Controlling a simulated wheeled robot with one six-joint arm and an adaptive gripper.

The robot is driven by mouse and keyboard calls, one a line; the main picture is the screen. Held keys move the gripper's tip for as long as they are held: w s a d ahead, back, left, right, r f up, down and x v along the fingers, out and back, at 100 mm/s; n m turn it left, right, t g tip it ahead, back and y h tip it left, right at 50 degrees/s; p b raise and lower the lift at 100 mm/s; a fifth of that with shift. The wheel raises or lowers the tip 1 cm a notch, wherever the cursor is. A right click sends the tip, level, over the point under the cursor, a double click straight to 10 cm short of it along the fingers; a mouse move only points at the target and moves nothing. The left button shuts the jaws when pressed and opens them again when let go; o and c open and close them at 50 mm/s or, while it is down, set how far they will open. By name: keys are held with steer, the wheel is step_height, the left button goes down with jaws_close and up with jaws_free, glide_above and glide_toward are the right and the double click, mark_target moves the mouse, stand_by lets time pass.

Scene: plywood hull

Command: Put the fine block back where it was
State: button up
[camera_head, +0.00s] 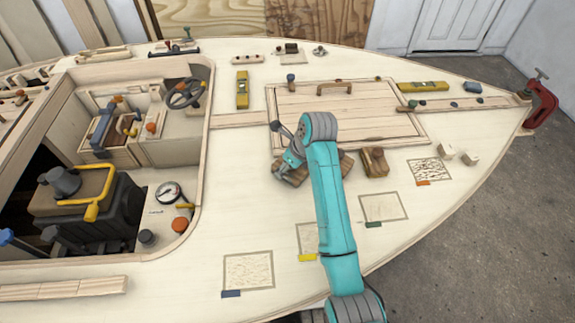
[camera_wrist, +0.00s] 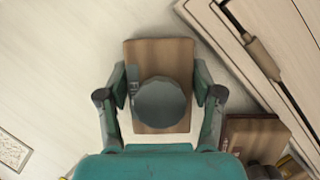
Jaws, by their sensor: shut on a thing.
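A brown wooden block (camera_wrist: 160,50) lies between the fingers of my gripper (camera_wrist: 160,82) in the wrist view. A round grey-blue disc covers its middle. The fingers are shut on its two sides. In the head view the held block (camera_head: 290,177) shows under my gripper (camera_head: 291,164), over the pale deck left of my teal arm. Whether it touches the deck I cannot tell. Another brown block (camera_head: 346,164) is partly hidden behind my arm, and a third block (camera_head: 374,162) lies to its right.
Rough patches with coloured tags lie along the near deck: blue (camera_head: 247,271), yellow (camera_head: 306,240), green (camera_head: 383,207) and orange (camera_head: 429,171). A framed hatch (camera_head: 345,110) lies just beyond the blocks. The open cockpit is left. Bare deck lies left of my gripper.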

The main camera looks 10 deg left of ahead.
steer(key=shift+f, duration=0.1)
steer(key=o, duration=1.3)
steer(key=shift+o, duration=0.2)
